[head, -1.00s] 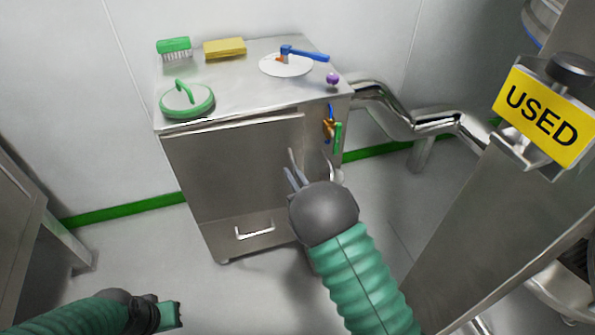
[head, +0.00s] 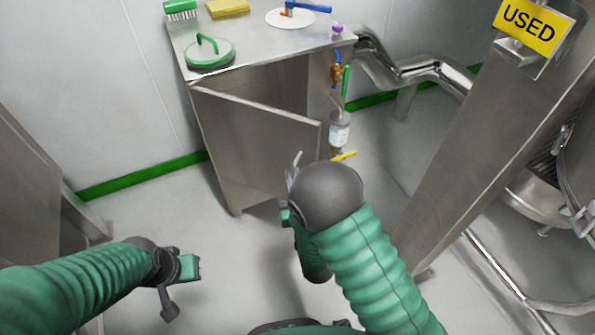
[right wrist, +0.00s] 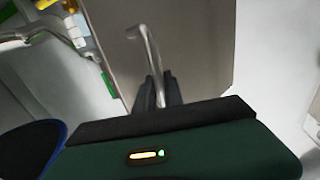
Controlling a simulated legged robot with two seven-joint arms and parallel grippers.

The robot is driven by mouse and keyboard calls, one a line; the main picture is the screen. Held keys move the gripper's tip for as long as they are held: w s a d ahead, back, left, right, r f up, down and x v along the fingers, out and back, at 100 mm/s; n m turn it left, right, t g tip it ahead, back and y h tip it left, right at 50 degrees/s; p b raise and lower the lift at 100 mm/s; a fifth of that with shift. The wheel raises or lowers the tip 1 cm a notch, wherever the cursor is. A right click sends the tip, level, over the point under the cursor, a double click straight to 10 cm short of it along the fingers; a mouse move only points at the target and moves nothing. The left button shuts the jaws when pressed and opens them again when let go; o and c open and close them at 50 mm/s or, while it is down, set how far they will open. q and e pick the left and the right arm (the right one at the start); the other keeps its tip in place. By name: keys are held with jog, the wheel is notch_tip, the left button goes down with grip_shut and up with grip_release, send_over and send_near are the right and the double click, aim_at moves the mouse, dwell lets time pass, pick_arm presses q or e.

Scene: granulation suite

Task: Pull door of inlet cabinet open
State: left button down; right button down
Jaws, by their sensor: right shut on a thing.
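The inlet cabinet is a steel box, and its top (head: 262,47) shows in the head view. Its door (head: 258,135) stands partly open, hinged at the left, with its right edge swung out toward me. A dark gap into the interior (head: 297,82) shows above the door. My right gripper (head: 293,176) is at the door's free edge, shut on the metal door handle (head: 297,158). In the right wrist view the handle (right wrist: 146,48) runs down between the two dark fingers (right wrist: 157,92), in front of the door panel (right wrist: 200,45). My left gripper (head: 180,282) is away at lower left; its jaw opening is unclear.
A steel column (head: 480,110) stands right. Floor before the door is clear.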

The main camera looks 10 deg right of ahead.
pick_arm(q)
jog(key=shift+s+a+r, duration=0.1)
jog(key=shift+s+a, duration=0.15)
jog(key=shift+s, duration=0.2)
pick_arm(e)
jog(key=shift+s+a, duration=1.15)
jog(key=shift+a, duration=0.1)
jog(key=c, duration=1.5)
grip_release()
jog(key=shift+o, duration=0.2)
